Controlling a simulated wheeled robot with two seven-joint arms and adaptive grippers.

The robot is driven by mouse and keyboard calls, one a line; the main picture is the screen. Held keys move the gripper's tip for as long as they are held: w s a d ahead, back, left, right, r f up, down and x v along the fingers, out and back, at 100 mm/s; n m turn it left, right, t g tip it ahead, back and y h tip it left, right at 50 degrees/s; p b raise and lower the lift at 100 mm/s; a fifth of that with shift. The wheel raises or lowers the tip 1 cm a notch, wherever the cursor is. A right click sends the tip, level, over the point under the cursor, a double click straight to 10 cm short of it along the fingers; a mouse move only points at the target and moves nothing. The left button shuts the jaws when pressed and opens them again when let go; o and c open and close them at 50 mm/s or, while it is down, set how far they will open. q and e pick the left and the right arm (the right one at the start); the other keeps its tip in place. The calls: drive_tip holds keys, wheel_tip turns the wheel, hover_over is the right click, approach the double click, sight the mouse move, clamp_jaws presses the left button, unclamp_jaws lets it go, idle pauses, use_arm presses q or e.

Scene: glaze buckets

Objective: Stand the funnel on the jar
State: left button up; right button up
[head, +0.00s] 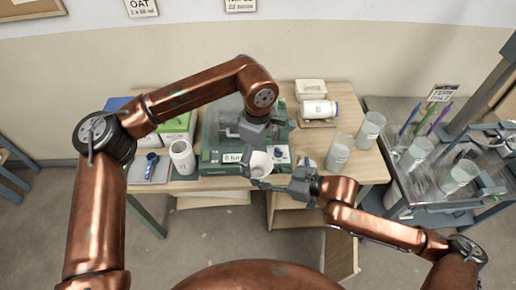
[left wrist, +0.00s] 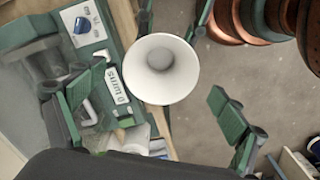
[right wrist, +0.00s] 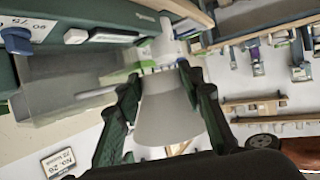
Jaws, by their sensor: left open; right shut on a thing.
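The white funnel (head: 261,163) is in front of the green machine, over the table's front edge. My right gripper (head: 262,182) is shut on it. In the right wrist view the funnel (right wrist: 166,118) sits between the two fingers, its narrow spout pointing away. In the left wrist view its wide mouth (left wrist: 160,69) faces the camera. My left gripper (head: 256,140) is open and empty above the machine, close to the funnel. A white open-topped jar (head: 182,158) stands upright on the table, left of the machine. The funnel is apart from it.
The green machine (head: 209,158) with a "0 turns" display takes the table's middle. Clear buckets (head: 339,152) stand on the right. A white container (head: 319,110) lies on its side behind. A metal sink bench (head: 440,165) adjoins the table.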

sight(258, 170)
use_arm(q)
wheel_tip(258, 170, down, 8)
drive_tip(key=shift+r, duration=0.1)
drive_tip(key=shift+c, duration=0.5)
drive_tip(key=c, duration=1.2)
drive_tip(key=shift+c, duration=0.2)
use_arm(e)
drive_tip(key=o, duration=1.2)
drive_tip(key=shift+r, duration=0.1)
use_arm(q)
drive_tip(key=shift+o, duration=0.2)
use_arm(e)
drive_tip(key=shift+o, duration=0.2)
drive_tip(key=shift+r, duration=0.1)
